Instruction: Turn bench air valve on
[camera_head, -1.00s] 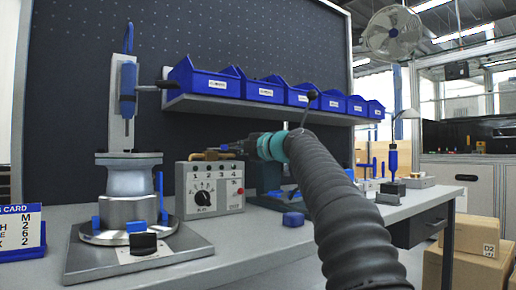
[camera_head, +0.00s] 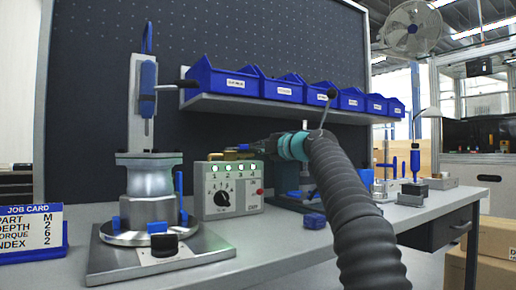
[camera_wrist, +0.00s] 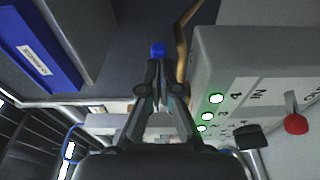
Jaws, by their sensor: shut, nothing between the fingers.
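A brass pipe with a small blue end piece, which looks like the air valve and its handle (camera_head: 243,147), runs along the top back of the grey control box (camera_head: 228,203). In the wrist view the blue piece (camera_wrist: 158,48) shows just beyond my fingertips, beside the curved brass pipe (camera_wrist: 182,40). My gripper (camera_wrist: 154,68) is shut and empty, its fingertips at or just short of the blue piece; I cannot tell whether they touch. In the head view my gripper (camera_head: 256,148) reaches in from the right above the box. Several numbered lamps on the box glow green.
The box's red button (camera_wrist: 296,124) and black knob (camera_wrist: 247,138) lie right of my fingers. A shelf of blue bins (camera_head: 235,82) hangs above. A metal fixture (camera_head: 150,185) stands left, a job card (camera_head: 30,230) further left. A blue block (camera_head: 314,221) lies on the bench.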

